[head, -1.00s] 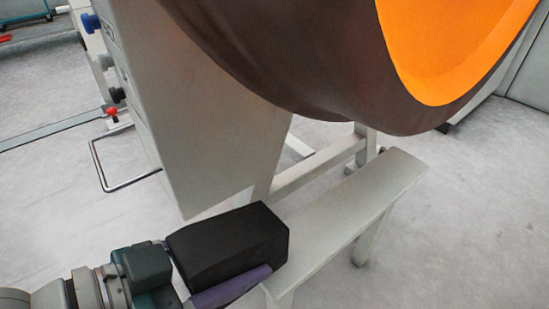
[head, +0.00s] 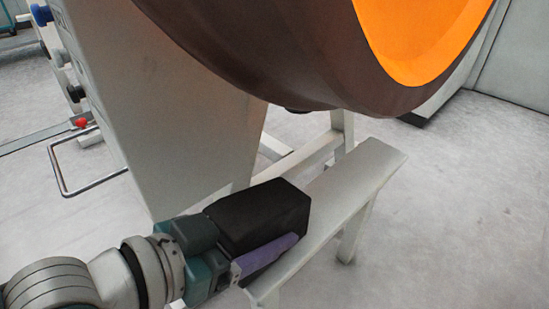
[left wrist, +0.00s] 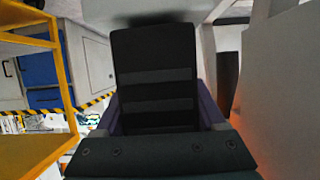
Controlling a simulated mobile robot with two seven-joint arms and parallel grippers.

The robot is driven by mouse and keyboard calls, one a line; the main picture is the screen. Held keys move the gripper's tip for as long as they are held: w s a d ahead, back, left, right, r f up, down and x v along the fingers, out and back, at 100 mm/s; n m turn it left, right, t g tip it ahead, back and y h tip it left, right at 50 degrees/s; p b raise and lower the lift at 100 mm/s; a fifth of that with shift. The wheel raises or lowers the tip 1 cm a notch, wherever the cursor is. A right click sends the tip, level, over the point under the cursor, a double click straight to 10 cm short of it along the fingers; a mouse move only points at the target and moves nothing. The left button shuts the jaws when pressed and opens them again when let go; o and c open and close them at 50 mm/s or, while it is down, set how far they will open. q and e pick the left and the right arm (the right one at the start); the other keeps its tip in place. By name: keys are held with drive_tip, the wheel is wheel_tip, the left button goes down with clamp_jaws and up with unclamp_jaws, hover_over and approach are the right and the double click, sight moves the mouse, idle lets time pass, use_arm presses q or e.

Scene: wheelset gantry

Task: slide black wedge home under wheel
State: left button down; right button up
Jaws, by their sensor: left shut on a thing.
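The black wedge (head: 262,215) is a dark block held in my left gripper (head: 268,250), whose purple finger lies along its near side. The wedge is over the near end of the pale narrow bench (head: 352,185); I cannot tell whether it touches the bench top. The large brown wheel (head: 270,60) with an orange face (head: 415,40) hangs above, beyond the wedge and apart from it. In the left wrist view the wedge (left wrist: 154,90) fills the middle between the purple fingers. My right gripper is in neither view.
A pale grey upright panel (head: 170,110) stands just left of the wheel, close to the wedge. A bent metal bar (head: 75,190) juts out at the left. The floor right of the bench is clear. A yellow frame (left wrist: 62,60) shows in the left wrist view.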

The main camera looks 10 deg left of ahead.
use_arm(q)
drive_tip(key=shift+b+x, duration=0.4)
drive_tip(key=shift+x, duration=0.45)
drive_tip(key=shift+w+d+r+b, duration=0.1)
drive_tip(key=shift+w+d+b, duration=0.25)
drive_tip(key=shift+w, duration=0.25)
drive_tip(key=shift+w+d+b, duration=0.2)
drive_tip(key=shift+w+d, duration=0.3)
drive_tip(key=shift+w, duration=0.1)
drive_tip(key=shift+w+d+b, duration=0.55)
drive_tip(key=shift+w+d, duration=0.05)
drive_tip(key=shift+w, duration=0.25)
drive_tip(key=shift+w+d+b, duration=0.55)
drive_tip(key=shift+w+d, duration=0.1)
drive_tip(key=shift+w, duration=0.2)
drive_tip(key=w+d+b, duration=0.2)
drive_tip(key=w+b, duration=0.1)
drive_tip(key=shift+w+d, duration=0.2)
drive_tip(key=shift+d, duration=0.05)
drive_tip(key=shift+w+d+b, duration=0.45)
drive_tip(key=shift+w, duration=0.15)
